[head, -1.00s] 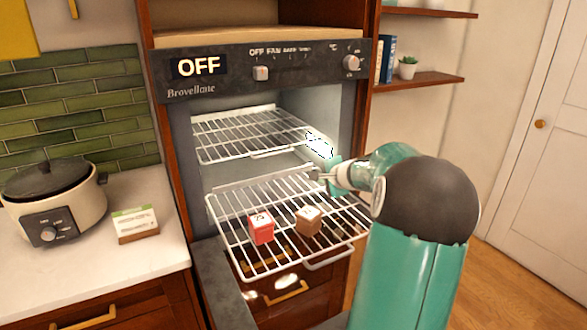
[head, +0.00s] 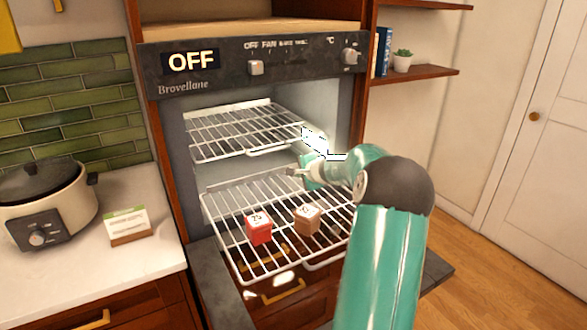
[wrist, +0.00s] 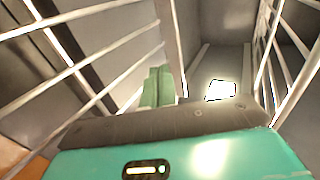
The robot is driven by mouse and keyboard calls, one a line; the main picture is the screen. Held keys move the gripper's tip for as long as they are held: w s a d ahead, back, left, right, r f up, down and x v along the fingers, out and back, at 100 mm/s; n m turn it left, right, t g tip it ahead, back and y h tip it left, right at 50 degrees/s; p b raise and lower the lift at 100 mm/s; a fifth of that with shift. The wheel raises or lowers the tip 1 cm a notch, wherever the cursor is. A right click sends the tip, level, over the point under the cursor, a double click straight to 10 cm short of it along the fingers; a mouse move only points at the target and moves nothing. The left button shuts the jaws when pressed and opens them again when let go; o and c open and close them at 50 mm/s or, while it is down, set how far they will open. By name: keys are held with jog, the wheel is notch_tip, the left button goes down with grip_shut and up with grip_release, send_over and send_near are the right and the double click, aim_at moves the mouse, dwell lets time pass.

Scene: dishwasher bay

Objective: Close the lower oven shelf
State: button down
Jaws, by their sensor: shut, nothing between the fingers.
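The lower oven shelf (head: 275,271) is a white wire rack, pulled out over the open oven door. A red cube (head: 258,228) and a brown cube (head: 307,218) with printed faces rest on it. My gripper (head: 294,172) is shut and empty, just above the rear right part of the lower shelf and below the upper shelf (head: 193,140). In the wrist view its shut green fingers (wrist: 158,86) lie between wire bars at left and right. I cannot tell whether the fingers touch the lower shelf.
The oven door (head: 437,270) lies open under the shelf. The control panel (head: 250,68) is above the cavity. A counter at left holds a slow cooker (head: 45,205) and a small card box (head: 127,226). Wall shelves (head: 425,74) are at right, with open floor below.

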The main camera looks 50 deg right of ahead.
aim_at(294, 167)
jog(key=shift+w+d+r, duration=0.1)
jog(key=shift+w+d, duration=0.2)
jog(key=shift+w, duration=0.55)
jog(key=shift+w+d, duration=0.25)
jog(key=shift+w, duration=0.6)
jog(key=shift+w, duration=0.1)
